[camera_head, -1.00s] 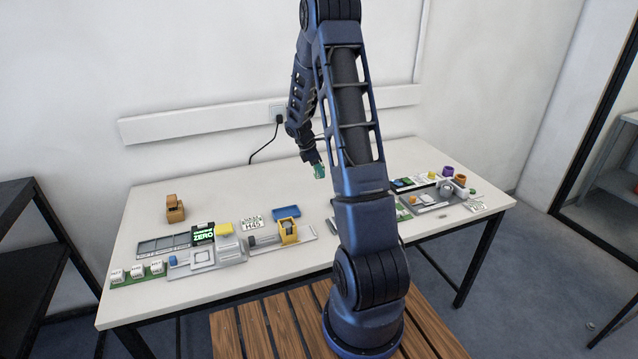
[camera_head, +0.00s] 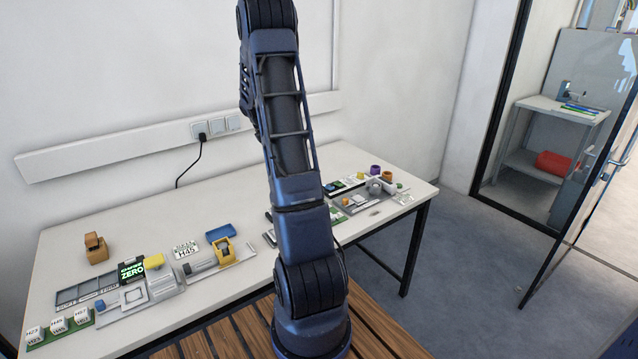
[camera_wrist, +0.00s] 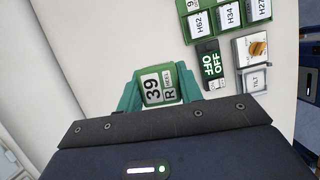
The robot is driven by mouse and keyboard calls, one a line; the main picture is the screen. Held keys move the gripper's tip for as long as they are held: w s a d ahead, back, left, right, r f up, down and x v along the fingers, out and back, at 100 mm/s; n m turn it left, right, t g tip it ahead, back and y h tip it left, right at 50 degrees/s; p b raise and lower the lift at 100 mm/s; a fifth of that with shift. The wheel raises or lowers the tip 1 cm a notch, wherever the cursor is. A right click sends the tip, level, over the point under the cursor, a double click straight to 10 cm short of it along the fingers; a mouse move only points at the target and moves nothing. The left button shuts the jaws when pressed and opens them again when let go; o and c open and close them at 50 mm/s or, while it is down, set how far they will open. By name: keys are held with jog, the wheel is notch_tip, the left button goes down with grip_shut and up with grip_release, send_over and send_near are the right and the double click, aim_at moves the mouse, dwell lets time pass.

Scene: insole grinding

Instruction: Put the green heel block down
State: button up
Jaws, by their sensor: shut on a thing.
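The green heel block (camera_wrist: 158,88) carries a white label reading 39 R HEEL. In the wrist view it sits between the two teal fingers of my gripper (camera_wrist: 160,86), which is shut on it. The pale table top (camera_wrist: 120,40) lies below it, and the height above the table is hard to tell. In the head view my own arm hides the gripper and the block.
In the wrist view, green label holders (camera_wrist: 228,14), an OFF display (camera_wrist: 211,66) and a TILT device (camera_wrist: 254,80) lie right of the block.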

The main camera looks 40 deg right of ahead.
jog(key=s+d+n, duration=0.1)
jog(key=s+d, duration=0.1)
jog(key=d, duration=2.2)
jog(key=f, duration=1.9)
jog(key=shift+w+d+f, duration=0.2)
jog(key=shift+w+f, duration=0.05)
jog(key=shift+f, duration=0.1)
jog(key=shift+f, duration=0.1)
jog(key=o, duration=1)
